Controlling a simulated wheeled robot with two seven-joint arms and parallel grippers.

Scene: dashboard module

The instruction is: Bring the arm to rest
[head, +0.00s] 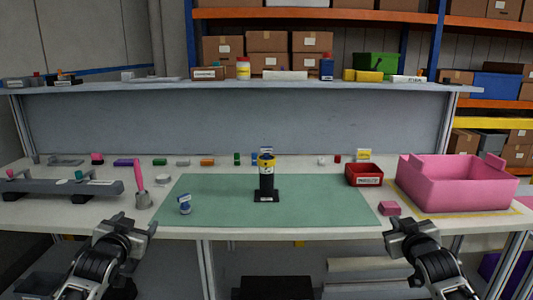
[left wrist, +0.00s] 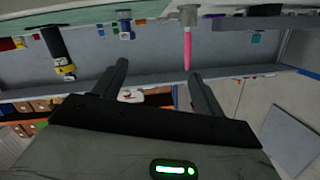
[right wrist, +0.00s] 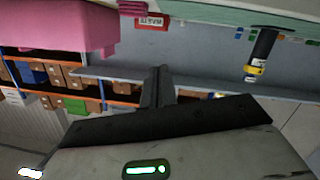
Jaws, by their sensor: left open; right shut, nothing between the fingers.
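My left gripper (head: 125,226) is at the front left of the table, in front of its edge. In the left wrist view its two fingers (left wrist: 158,85) stand apart with nothing held between them. My right gripper (head: 412,226) is at the front right, by the table's front edge below the pink bin. In the right wrist view its fingers (right wrist: 157,85) are together and hold nothing. Both grippers are apart from the objects on the table.
A black stand with a yellow-topped part (head: 266,178) is upright on the green mat (head: 320,205). A pink bin (head: 455,185), a red tray (head: 364,174) and a pink block (head: 389,208) are at right. A pink tool in a grey holder (head: 144,200) is at left.

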